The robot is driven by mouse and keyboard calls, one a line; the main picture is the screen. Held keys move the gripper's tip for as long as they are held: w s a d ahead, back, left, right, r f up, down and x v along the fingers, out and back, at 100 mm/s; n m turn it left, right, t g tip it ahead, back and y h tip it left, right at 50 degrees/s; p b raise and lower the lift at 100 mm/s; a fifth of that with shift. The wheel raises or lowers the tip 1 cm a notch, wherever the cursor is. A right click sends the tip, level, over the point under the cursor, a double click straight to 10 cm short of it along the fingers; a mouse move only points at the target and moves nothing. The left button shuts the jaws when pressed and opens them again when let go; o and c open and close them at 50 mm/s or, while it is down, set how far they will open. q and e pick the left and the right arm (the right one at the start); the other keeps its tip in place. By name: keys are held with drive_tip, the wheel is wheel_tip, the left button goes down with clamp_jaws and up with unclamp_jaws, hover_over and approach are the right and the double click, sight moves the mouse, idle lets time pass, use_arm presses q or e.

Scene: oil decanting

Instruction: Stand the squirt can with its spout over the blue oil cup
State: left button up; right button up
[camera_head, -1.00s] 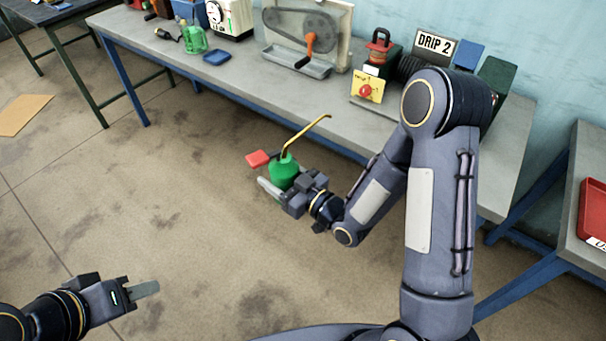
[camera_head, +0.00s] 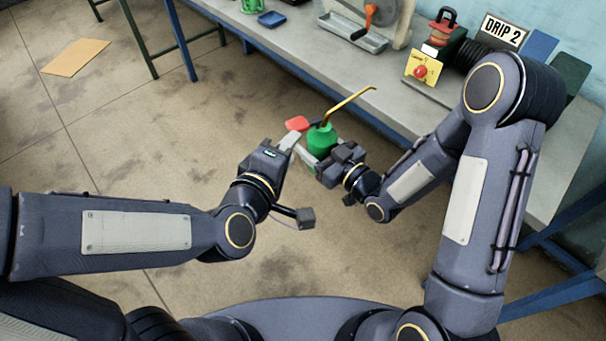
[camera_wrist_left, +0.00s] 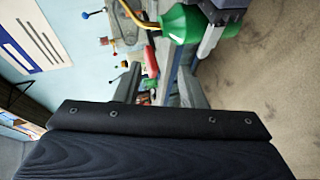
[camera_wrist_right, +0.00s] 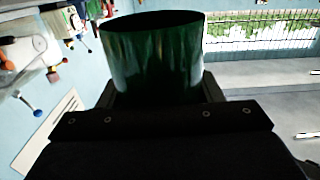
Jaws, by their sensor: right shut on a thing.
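The squirt can has a green body (camera_head: 321,141), a red lever (camera_head: 297,124) and a long yellow spout (camera_head: 350,100) pointing up and right. My right gripper (camera_head: 318,158) is shut on the green body, holding it in the air in front of the bench. The dark green body fills the jaws in the right wrist view (camera_wrist_right: 155,55). My left gripper (camera_head: 290,142) is open beside the red lever. In the left wrist view the lever (camera_wrist_left: 151,62) shows just beyond the parted fingers. A shallow blue dish (camera_head: 271,19) is on the bench; I cannot tell whether it is the blue oil cup.
The grey workbench (camera_head: 310,66) runs behind the can. On it stand a grey tray (camera_head: 352,33), a yellow box with a red knob (camera_head: 421,69) and a "DRIP 2" sign (camera_head: 503,30). The floor has open room, with a cardboard sheet (camera_head: 76,58) at left.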

sight(321, 138)
use_arm(q)
drive_tip(key=s+d+f+n+t+y, duration=0.1)
drive_tip(key=s+d+n+t+y, duration=0.2)
drive_tip(key=s+n+t, duration=0.15)
drive_tip(key=w+d, duration=0.1)
drive_tip(key=w, duration=1)
drive_tip(key=shift+w+d+f, duration=0.15)
drive_tip(key=shift+w+d, duration=0.1)
drive_tip(key=shift+w, duration=0.1)
clamp_jaws()
use_arm(e)
drive_tip(key=o, duration=1.1)
drive_tip(key=shift+o, duration=0.3)
drive_tip(key=shift+s, duration=0.1)
